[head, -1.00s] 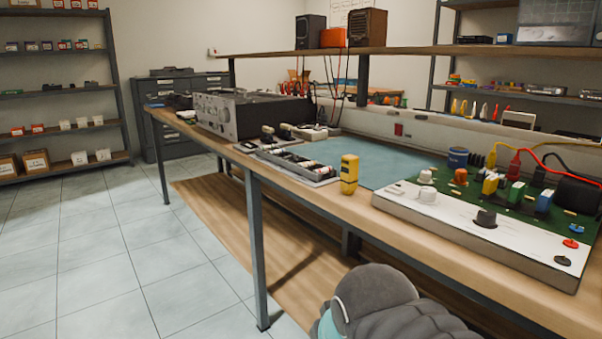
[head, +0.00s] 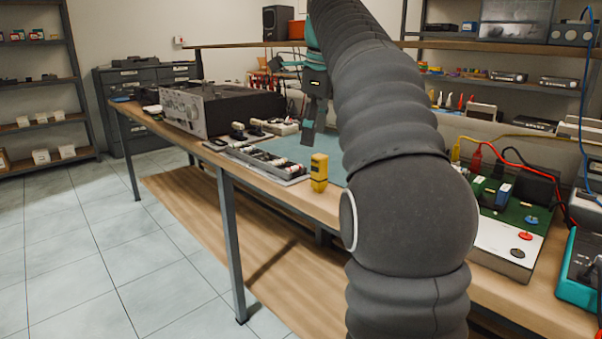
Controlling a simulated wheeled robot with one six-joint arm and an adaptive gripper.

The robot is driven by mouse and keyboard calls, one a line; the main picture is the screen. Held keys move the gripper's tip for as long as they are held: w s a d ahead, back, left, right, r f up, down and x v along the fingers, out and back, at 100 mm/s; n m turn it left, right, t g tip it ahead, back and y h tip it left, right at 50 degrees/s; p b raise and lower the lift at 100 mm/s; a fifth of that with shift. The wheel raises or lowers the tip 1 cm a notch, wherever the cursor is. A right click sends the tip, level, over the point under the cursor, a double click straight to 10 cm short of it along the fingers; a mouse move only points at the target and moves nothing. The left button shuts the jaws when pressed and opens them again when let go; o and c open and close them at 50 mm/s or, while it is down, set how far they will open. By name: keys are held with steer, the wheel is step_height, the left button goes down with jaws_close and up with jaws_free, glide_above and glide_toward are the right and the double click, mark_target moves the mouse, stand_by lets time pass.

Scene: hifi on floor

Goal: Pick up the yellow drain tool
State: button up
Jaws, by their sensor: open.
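The yellow drain tool (head: 319,172), a small upright yellow block with a dark patch near its top, stands on the front edge of the wooden workbench. It is beside the blue-green mat and right of a parts tray. My gripper (head: 311,125) hangs over the mat, above and apart from the yellow tool. It is open and points downward with nothing seen in it. My dark ribbed arm crosses the middle of the view and hides part of the bench and mat.
A grey tray of small parts (head: 266,163) lies left of the tool. A grey electronic unit (head: 222,110) stands farther left. A green and white circuit board (head: 505,240) lies to the right, partly hidden by my arm. A shelf (head: 250,44) runs above the bench.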

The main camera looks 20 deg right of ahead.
mark_target(318, 174)
steer(key=w+d+r+m, duration=0.1)
steer(key=w+d+m, duration=0.1)
steer(key=d+m, duration=0.25)
steer(key=shift+m+g, duration=0.3)
steer(key=shift+m, duration=0.05)
steer(key=f, duration=0.4)
steer(key=w+a+f+b, duration=0.1)
steer(key=f, duration=0.3)
steer(key=w+f+b, duration=0.1)
steer(key=f, duration=0.4)
steer(key=shift+w+a, duration=0.1)
steer(key=shift+a, duration=0.05)
jaws_close()
